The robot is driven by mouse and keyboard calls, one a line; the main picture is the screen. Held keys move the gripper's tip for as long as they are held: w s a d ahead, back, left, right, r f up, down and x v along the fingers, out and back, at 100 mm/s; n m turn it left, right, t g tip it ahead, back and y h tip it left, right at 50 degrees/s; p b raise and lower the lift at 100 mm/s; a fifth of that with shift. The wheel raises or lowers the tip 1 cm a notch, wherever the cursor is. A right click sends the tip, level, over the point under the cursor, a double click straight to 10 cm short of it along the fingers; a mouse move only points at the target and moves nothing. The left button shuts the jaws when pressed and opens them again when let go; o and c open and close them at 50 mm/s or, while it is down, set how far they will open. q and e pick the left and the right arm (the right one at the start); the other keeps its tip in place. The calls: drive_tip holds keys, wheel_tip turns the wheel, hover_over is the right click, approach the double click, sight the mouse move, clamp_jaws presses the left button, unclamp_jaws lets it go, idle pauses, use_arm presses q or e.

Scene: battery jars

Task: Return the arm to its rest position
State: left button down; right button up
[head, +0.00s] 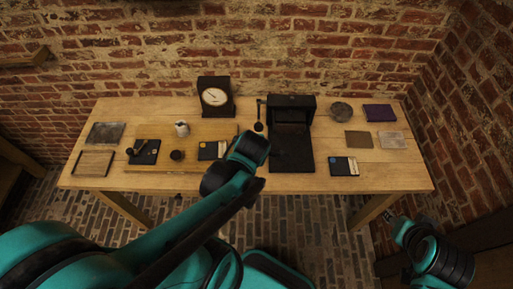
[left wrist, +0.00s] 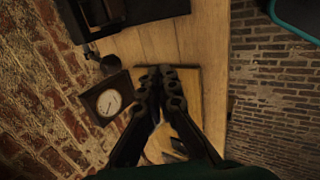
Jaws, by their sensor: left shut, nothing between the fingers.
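My left arm reaches up from the lower left in the head view, its wrist (head: 248,150) above the front middle of the table (head: 325,183). The wrist hides the left gripper there. In the left wrist view the left gripper (left wrist: 162,73) has its fingertips together, with nothing between them, above the table. My right arm is at the lower right, off the table. Its gripper (head: 394,217) shows only as a small end, and its fingers cannot be made out.
A dial instrument (head: 215,97) and a black stand (head: 292,130) are at the back. A wooden tray (head: 185,169) holds dark pads and a small pale jar (head: 182,129). Brick walls stand behind and at right.

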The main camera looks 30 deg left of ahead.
use_arm(q)
drive_tip(key=shift+d, duration=0.1)
idle(0.7)
drive_tip(key=s+d+m+h+b, duration=0.1)
drive_tip(key=d+m+b, duration=0.2)
drive_tip(key=m, duration=0.9)
drive_tip(key=s+d+m+t+h+b, duration=0.1)
drive_tip(key=d+m+b, duration=0.3)
drive_tip(key=m, duration=0.8)
drive_tip(key=shift+s+d+t+h, duration=0.35)
drive_tip(key=shift+s+h, duration=0.15)
drive_tip(key=shift+s, duration=0.1)
